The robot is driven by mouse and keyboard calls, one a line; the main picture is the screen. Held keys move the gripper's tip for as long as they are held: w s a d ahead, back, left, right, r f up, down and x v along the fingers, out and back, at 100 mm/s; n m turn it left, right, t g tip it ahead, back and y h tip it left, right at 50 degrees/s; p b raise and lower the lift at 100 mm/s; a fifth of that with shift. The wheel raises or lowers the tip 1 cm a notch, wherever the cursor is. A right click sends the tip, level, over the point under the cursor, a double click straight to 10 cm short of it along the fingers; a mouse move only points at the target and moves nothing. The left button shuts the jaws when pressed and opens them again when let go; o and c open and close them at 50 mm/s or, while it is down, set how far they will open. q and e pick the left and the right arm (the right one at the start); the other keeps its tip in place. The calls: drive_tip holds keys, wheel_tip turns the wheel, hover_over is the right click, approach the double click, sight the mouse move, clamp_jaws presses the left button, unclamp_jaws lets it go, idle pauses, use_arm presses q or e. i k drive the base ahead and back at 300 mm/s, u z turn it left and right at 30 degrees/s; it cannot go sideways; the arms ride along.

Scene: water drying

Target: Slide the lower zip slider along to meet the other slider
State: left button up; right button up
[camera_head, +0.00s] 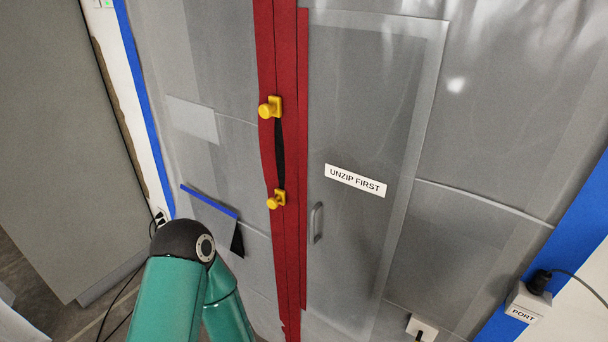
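A red zip strip (288,250) runs top to bottom down a translucent grey plastic sheet. The upper yellow slider (271,106) and the lower yellow slider (276,199) sit on it, apart from each other. Each has a rounded yellow knob. Between them the strip bulges open in a narrow dark gap (280,153). Below the lower slider the red edges lie together. My green arm with a black joint shows at the lower left, but no gripper fingers show. Nothing touches either slider.
Right of the zip is a clear panel with a handle (318,223) and an "UNZIP FIRST" label (355,180). A blue-edged flap (212,220) hangs at left, close to my arm. A grey "PORT" box (527,302) with a cable is at lower right.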

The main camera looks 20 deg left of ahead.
sight(280, 199)
drive_tip(key=u, duration=0.05)
drive_tip(key=k, duration=0.95)
drive_tip(key=u, duration=0.6)
drive_tip(key=i, duration=1)
drive_tip(key=z, duration=0.05)
